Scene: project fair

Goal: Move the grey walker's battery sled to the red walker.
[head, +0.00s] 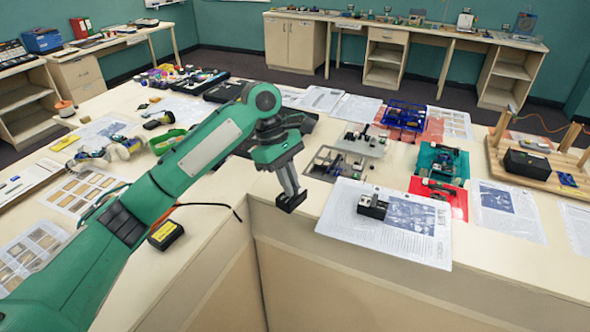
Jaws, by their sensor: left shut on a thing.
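My left gripper (289,192) hangs at the table's inner edge with its fingers pointing down. It is shut on a small dark piece (291,203); I cannot tell whether this is the battery sled. A grey plate with small parts (338,163), perhaps the grey walker's, lies just right of the gripper. A red mat (459,205) with a dark and silver device (437,190), perhaps the red walker, lies further right. A small black block with silver parts (372,206) sits on a printed sheet, right of the gripper and apart from it. My right gripper is not in view.
The printed sheet (420,245) overhangs the front table edge. Behind the red mat are a teal tray (460,160) and a blue tray (403,114). A black box (527,163) stands on a wooden board at right. A yellow-labelled black box (165,235) lies beside my left arm.

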